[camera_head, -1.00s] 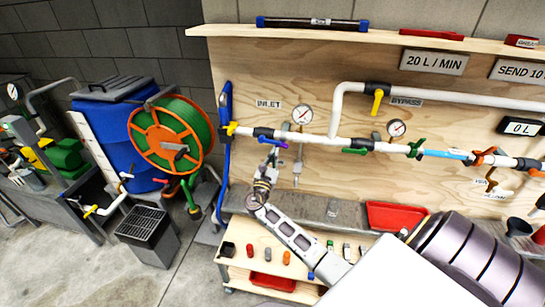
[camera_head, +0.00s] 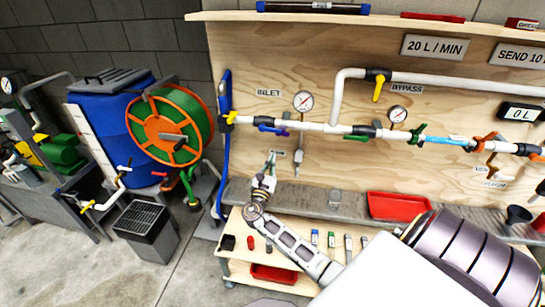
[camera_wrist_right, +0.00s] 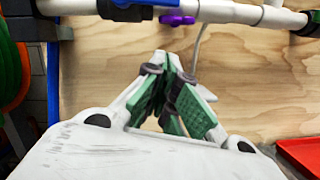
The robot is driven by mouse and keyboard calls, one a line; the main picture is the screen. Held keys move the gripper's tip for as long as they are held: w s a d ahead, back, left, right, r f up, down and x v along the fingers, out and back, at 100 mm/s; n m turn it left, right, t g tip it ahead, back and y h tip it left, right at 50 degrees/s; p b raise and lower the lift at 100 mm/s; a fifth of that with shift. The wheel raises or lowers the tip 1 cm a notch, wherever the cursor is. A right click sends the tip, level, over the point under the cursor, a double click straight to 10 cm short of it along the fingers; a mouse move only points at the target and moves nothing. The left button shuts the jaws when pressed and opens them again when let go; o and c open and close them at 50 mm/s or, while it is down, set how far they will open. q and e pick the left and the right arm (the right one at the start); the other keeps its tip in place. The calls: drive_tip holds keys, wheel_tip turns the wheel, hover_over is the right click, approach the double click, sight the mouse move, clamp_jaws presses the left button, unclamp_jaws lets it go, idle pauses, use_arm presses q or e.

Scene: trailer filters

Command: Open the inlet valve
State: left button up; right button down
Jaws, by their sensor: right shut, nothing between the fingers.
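The inlet valve's purple-blue handle (camera_head: 271,129) lies along the underside of the white pipe, below the INLET label (camera_head: 268,93). In the right wrist view, its purple part (camera_wrist_right: 177,20) shows just under the pipe at the top. My right gripper (camera_head: 271,157) is below the handle, clear of it, with its fingers pointing up. In the wrist view, the green-padded fingers (camera_wrist_right: 172,62) are closed together and empty, with a gap between their tips and the handle. My left gripper is not in view.
A round gauge (camera_head: 303,101) stands on the pipe right of the valve. The bypass valve's yellow handle (camera_head: 378,90) hangs down from the upper pipe. A grey ledge (camera_head: 300,194) with a red tray (camera_head: 397,206) and a low wooden cart (camera_head: 235,240) are below.

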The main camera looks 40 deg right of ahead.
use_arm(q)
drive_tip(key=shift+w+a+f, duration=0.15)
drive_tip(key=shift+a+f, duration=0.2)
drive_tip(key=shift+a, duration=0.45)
use_arm(e)
drive_tip(key=shift+v, duration=1.95)
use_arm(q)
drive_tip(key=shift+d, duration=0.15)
